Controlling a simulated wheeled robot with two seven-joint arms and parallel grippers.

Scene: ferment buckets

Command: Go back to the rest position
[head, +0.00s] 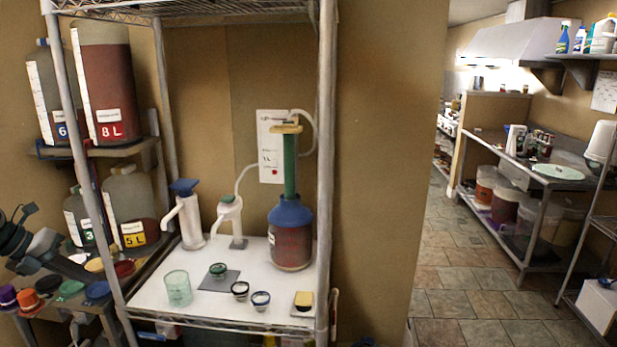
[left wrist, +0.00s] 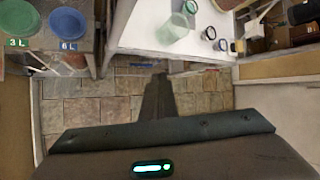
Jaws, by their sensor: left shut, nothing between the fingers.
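My left gripper (head: 84,273) reaches in from the left edge of the head view, in front of the lower left side shelf with the coloured lids. In the left wrist view its fingers (left wrist: 158,80) are together, with nothing between them, and point over the tiled floor. The white work surface (head: 150,293) is to the right of it and apart from it. On that surface stand a pale green glass (head: 178,290) and small cups, one of them (head: 218,270) on a grey square. My right gripper is not in view.
A metal rack post (head: 326,180) bounds the work surface on the right. Pump bottles (head: 187,215) and a blue-topped jar (head: 291,235) stand at its back. Large ferment containers (head: 108,90) fill the left shelves. The tiled aisle (head: 455,300) on the right is open.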

